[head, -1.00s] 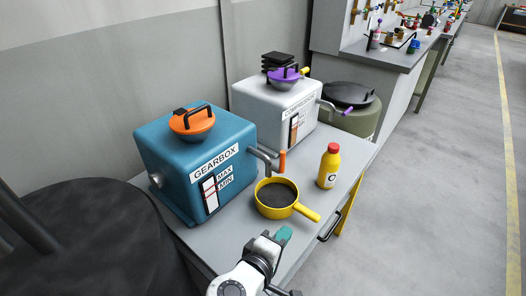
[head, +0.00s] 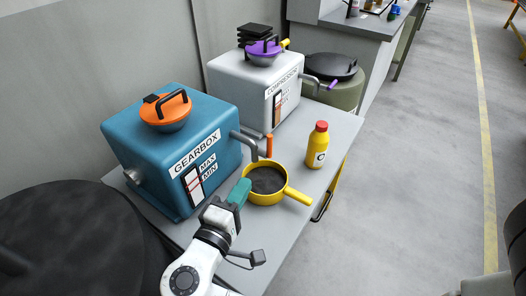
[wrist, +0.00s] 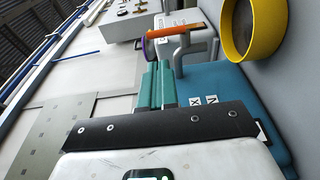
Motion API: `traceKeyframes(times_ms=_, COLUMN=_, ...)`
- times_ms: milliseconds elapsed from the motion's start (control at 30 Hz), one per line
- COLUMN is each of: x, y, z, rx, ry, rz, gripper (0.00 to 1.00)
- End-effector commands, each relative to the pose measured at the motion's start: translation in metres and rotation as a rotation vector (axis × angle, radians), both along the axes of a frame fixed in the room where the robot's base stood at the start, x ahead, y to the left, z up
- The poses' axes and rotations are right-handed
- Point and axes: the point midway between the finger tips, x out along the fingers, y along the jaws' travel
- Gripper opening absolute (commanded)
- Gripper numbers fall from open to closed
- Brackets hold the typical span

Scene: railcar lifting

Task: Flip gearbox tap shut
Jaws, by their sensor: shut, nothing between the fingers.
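In the wrist view the orange handle (wrist: 175,31) lies across the picture just beyond my fingertips. My gripper (head: 240,190) has teal fingers, shut and empty, at the pan's left rim and below the tap in the head view. The fingers (wrist: 158,82) point at the tap in the wrist view; I cannot tell whether they touch it.
The yellow pan holds dark contents, and its handle points right. A yellow bottle (head: 317,146) with a red cap stands to its right. The white compressor (head: 255,88) with a purple-handled tap (head: 332,86) stands behind. A dark drum (head: 75,240) is at lower left. Open floor lies right.

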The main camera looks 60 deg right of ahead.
Motion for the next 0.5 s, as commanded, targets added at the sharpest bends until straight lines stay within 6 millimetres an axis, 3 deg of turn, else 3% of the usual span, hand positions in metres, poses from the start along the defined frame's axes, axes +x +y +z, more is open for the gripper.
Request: traceKeyframes(times_ms=500, x=0.022, y=-0.095, z=0.001, rx=0.0, ry=-0.001, rz=-0.003, gripper=0.0)
